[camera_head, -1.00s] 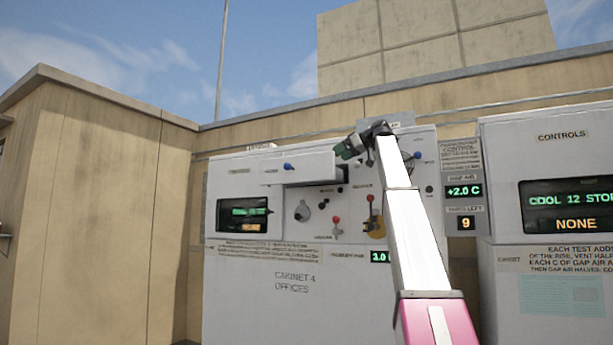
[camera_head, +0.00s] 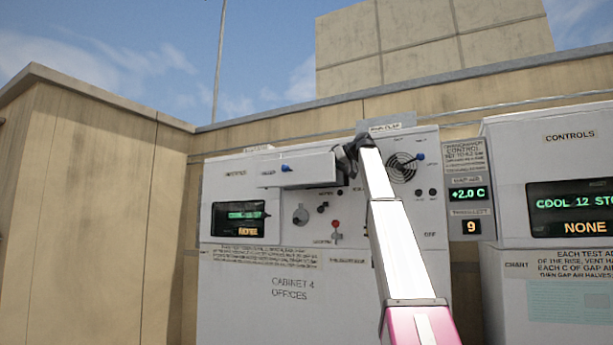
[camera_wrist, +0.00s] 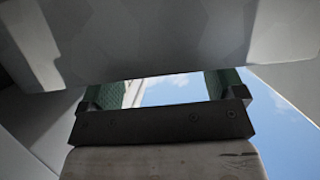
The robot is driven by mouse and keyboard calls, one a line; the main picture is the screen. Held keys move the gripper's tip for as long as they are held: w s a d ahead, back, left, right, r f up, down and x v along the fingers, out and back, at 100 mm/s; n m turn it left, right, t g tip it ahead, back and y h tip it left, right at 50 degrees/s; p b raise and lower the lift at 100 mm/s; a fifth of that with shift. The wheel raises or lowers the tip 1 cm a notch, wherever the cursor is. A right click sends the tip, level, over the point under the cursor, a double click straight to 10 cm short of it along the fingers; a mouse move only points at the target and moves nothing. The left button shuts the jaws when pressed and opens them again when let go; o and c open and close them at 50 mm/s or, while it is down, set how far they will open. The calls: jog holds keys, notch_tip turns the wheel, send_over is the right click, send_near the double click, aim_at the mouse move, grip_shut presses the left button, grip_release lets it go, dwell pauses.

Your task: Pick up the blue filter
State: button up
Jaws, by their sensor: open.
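No blue filter can be made out in either view. In the head view, a drawer-like white box (camera_head: 297,170) with a small blue knob (camera_head: 287,168) juts from the upper front of cabinet 4 (camera_head: 300,290). My gripper (camera_head: 345,153) is small and dark there, at or near the right end of that box; contact cannot be told. In the wrist view, my gripper (camera_wrist: 165,90) shows two green-padded fingers spread apart, with sky between them. A large pale grey surface (camera_wrist: 180,40) covers the upper part of that view and hides the fingertips.
A round fan grille (camera_head: 402,168) with a blue knob (camera_head: 420,156) is right of my arm. A red-topped lever (camera_head: 336,224) and grey dial (camera_head: 300,215) sit below the box. A controls cabinet (camera_head: 560,200) stands at the right, a beige wall (camera_head: 90,200) at the left.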

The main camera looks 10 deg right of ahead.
jog(key=x, duration=0.4)
jog(key=shift+w+a+f, duration=0.15)
jog(key=shift+w+a, duration=0.05)
jog(key=shift+w, duration=0.05)
jog(key=c, duration=1)
